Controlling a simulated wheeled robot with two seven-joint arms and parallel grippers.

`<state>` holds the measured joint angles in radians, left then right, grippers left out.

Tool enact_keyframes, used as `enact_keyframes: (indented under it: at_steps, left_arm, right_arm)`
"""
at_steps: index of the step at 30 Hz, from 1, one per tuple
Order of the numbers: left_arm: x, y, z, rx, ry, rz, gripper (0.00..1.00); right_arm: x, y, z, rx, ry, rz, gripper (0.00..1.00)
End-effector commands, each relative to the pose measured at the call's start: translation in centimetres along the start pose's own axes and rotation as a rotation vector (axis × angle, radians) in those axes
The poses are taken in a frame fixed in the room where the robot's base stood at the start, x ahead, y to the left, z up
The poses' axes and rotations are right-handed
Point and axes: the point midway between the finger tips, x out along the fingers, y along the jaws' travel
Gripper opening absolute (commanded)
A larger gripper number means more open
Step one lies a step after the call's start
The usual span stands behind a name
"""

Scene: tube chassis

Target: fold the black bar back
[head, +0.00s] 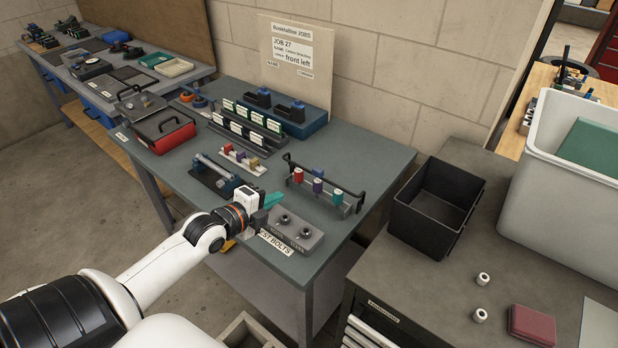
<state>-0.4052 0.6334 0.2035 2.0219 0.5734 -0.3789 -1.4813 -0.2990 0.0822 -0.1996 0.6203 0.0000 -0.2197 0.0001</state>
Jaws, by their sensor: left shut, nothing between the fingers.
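The black bar (325,172) is a long thin rail with bent ends on a small grey rack (318,197) on the grey-green bench. It runs along the rack, raised behind and above a red, a purple and a teal cylinder. My left gripper (271,201) is in front and to the left of the rack, apart from the bar. Its fingers are shut and hold nothing. The fingers are small here, and the wrist partly hides them. My right gripper is not in view.
A grey block with two dark knobs (292,232) sits just in front of my left gripper. A holder with small coloured blocks (240,159) and a red case (163,130) are to the left. A black bin (433,205) stands on the right-hand cabinet.

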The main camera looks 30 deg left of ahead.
Motion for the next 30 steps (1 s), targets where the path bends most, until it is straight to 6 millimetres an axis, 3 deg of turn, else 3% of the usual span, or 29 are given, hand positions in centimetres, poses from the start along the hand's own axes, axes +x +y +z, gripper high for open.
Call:
enact_keyframes:
  at_steps: [8,21,30]
  left_arm:
    - [1.9,0.2,0.0,-0.006,0.001,0.002,0.0]
    - [10.4,0.2,0.1,-0.006,0.0,0.0,0.0]
    - [13.5,1.1,0.1,-0.003,0.0,-0.001,0.0]
  right_arm:
    - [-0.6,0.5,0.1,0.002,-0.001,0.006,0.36]
    - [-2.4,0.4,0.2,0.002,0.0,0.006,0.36]
    - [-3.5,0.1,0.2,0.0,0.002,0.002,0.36]
